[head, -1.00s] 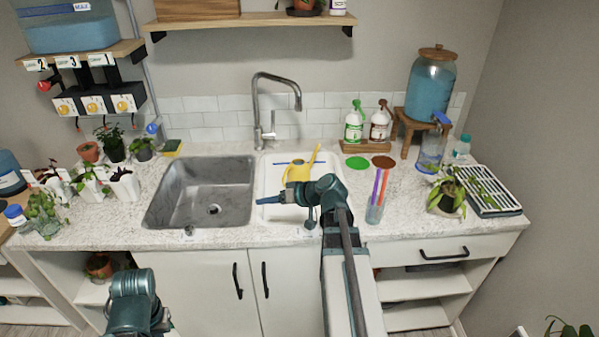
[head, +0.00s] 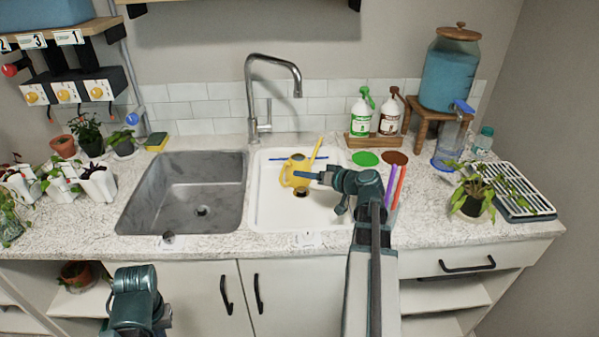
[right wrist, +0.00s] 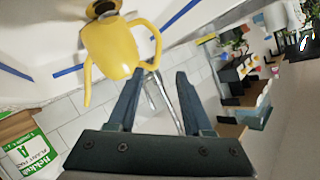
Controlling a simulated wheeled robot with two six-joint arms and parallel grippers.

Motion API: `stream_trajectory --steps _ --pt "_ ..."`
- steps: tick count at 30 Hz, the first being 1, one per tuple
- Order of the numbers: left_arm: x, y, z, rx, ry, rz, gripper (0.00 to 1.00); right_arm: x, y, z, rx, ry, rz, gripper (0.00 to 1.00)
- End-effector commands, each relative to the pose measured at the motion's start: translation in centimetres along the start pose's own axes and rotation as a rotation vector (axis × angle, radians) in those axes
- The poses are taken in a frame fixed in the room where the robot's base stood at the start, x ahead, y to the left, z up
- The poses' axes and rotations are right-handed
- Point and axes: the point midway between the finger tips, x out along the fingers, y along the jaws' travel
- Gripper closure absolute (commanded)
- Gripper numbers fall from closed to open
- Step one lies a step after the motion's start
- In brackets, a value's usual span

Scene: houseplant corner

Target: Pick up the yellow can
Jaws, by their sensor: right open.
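The yellow can (head: 287,175) is a small watering can with a long spout, standing in the white right-hand basin (head: 262,212). My right gripper (head: 306,176) reaches in from the right, and its fingers are beside the can. In the right wrist view the can (right wrist: 112,48) is at the upper left, with its curved handle close to the left finger. The right gripper (right wrist: 161,73) is open there, with nothing between its fingers. I cannot tell whether a finger touches the can. Of my left arm, only a teal part shows at the lower left of the head view.
A grey sink (head: 190,195) and a tall faucet (head: 252,95) are left of and behind the white basin. Spray bottles (head: 361,118), green and brown discs and a potted plant (head: 470,198) stand to the right. A blue strip lies along the basin's back.

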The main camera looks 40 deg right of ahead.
Motion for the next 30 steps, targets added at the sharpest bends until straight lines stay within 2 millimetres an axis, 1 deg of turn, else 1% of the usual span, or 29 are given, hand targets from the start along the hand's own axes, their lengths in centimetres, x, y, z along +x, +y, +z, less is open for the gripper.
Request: stream_trajectory --steps 1,3,8,11,14,18,21,25,30 --pt "0.5 0.1 0.0 0.000 0.000 0.000 1.00 0.1 0.3 0.4 0.000 0.002 0.001 0.50" --pt "0.8 0.1 0.0 0.000 0.000 0.000 1.00 0.2 0.5 0.5 0.000 0.004 0.001 0.50" --pt "0.8 0.1 0.0 0.000 0.000 0.000 1.00 0.2 0.5 0.5 0.000 0.005 0.002 0.50" --pt "1.0 0.1 -0.1 0.000 0.000 0.000 1.00 0.6 0.6 0.6 0.000 0.004 0.001 0.50" --pt "1.6 0.1 -0.1 0.000 0.000 0.000 1.00 2.1 0.7 0.6 -0.001 0.002 -0.001 0.50" --pt "2.6 0.2 -0.1 0.000 0.000 0.000 1.00 5.0 0.8 0.6 -0.002 0.002 -0.001 0.50" --pt "3.1 0.3 -0.2 0.000 0.000 0.000 1.00 6.7 0.7 0.6 -0.001 0.002 -0.001 0.50" --pt "3.5 0.3 -0.2 0.000 0.000 0.000 1.00 8.2 0.6 0.6 -0.001 0.003 0.000 0.50" --pt "3.6 0.3 -0.2 0.000 0.000 0.000 1.00 8.8 0.5 0.5 0.000 0.004 0.001 0.50"
